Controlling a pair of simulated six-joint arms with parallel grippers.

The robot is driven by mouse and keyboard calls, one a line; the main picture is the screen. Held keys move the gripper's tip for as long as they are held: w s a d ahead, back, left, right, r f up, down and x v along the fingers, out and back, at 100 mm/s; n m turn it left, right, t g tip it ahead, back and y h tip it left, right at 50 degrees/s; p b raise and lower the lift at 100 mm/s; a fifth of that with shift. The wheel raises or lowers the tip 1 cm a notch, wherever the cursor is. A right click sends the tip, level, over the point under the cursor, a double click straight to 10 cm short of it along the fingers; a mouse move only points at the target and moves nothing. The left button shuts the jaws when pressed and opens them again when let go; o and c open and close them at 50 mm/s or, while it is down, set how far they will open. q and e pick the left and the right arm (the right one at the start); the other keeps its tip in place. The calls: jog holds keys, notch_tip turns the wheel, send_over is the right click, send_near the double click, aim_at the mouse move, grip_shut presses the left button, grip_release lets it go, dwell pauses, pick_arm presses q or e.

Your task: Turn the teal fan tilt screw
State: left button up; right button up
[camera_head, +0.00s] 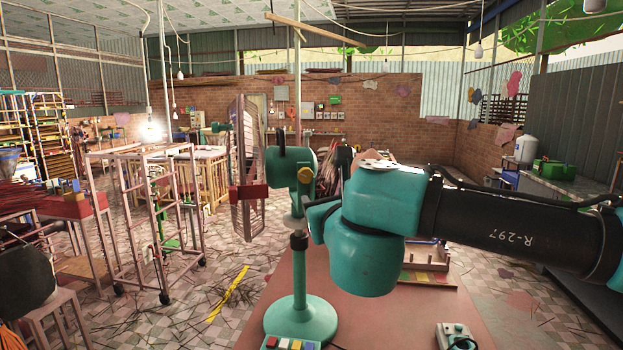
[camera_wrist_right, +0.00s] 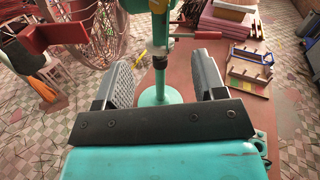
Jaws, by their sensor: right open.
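The teal fan (camera_head: 300,312) stands on the table, with its round base, dark collar and teal motor housing upright. Its wire cage (camera_head: 247,165) faces left. A yellow knob (camera_head: 305,174), which looks like the tilt screw, sits on the neck below the housing. I see no contact. My left gripper is out of view.
Coloured buttons (camera_head: 290,343) are at the fan's base. Metal frames (camera_head: 150,220) stand on the floor at left.

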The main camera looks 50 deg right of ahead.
aim_at(307, 178)
jog(key=shift+w, duration=0.15)
jog(key=x, duration=1.7)
jog(key=shift+w, duration=0.1)
jog(key=shift+c, duration=0.5)
jog(key=c, duration=0.8)
